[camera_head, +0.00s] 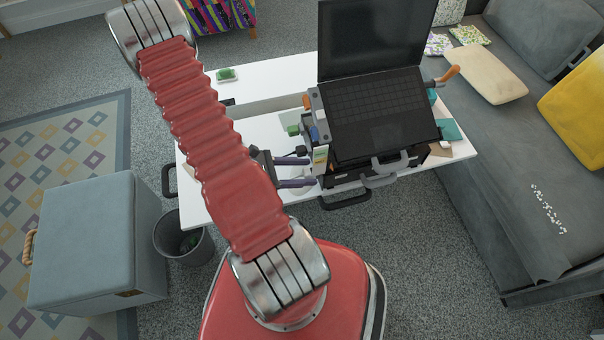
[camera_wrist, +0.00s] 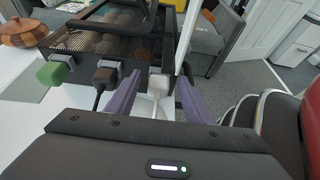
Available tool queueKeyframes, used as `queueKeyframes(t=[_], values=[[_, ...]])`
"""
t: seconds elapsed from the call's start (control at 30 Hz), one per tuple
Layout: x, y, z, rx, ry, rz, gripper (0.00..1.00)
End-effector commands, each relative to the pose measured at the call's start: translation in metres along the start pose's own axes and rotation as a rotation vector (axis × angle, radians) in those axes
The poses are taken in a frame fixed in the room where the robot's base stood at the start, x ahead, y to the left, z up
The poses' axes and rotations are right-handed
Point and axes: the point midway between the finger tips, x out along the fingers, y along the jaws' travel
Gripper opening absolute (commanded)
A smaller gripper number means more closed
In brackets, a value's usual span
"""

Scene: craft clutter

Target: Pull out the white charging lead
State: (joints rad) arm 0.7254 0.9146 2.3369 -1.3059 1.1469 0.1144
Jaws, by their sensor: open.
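The white charging lead (camera_wrist: 157,84) has a white plug end in a grey socket on the edge of the dark crate (camera_wrist: 110,45) in the wrist view. Its pale cable runs down towards me. My gripper (camera_wrist: 159,80) is open, with one purple finger on each side of the white plug; whether either touches it I cannot tell. In the head view my gripper (camera_head: 305,172) reaches the left side of the crate under the laptop (camera_head: 372,110). I cannot make out the white lead there.
A black plug (camera_wrist: 103,77) and a green plug (camera_wrist: 52,73) sit in the same row, left of my fingers. An orange-brown lidded pot (camera_wrist: 22,33) stands at far left. A white table (camera_head: 262,75) bears the crate; a grey sofa (camera_head: 500,170) is at right.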

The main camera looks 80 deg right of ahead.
Motion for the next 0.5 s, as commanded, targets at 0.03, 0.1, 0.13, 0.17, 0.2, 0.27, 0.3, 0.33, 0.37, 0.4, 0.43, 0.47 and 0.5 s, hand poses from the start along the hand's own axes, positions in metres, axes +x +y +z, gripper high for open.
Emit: queueKeyframes(t=[0.03, 0.1, 0.13, 0.17, 0.2, 0.27, 0.3, 0.33, 0.37, 0.4, 0.43, 0.47, 0.5], values=[[-0.0001, 0.0, 0.0, 0.0, 0.0, 0.0, 0.48], [-0.0002, 0.0001, 0.0, 0.0, 0.0, 0.0, 0.44], [-0.0003, 0.0001, 0.0, 0.0, 0.0, 0.0, 0.42], [-0.0003, 0.0001, 0.0, 0.0, 0.0, 0.0, 0.4], [-0.0003, 0.0001, 0.0, 0.0, 0.0, 0.0, 0.37], [-0.0004, 0.0001, 0.0, 0.0, 0.0, 0.0, 0.33], [-0.0004, 0.0001, 0.0, 0.0, 0.0, 0.001, 0.3], [-0.0004, 0.0001, 0.0, 0.0, 0.0, 0.001, 0.28], [-0.0004, 0.0002, 0.0, 0.0, 0.0, 0.001, 0.26], [-0.0004, 0.0002, 0.0, 0.0, 0.0, 0.001, 0.23], [-0.0004, 0.0002, -0.0001, 0.0, 0.0, 0.001, 0.21], [-0.0004, 0.0001, -0.0001, 0.0, 0.0, 0.0, 0.19], [-0.0004, 0.0, -0.0001, 0.0, 0.0, 0.0, 0.16]])
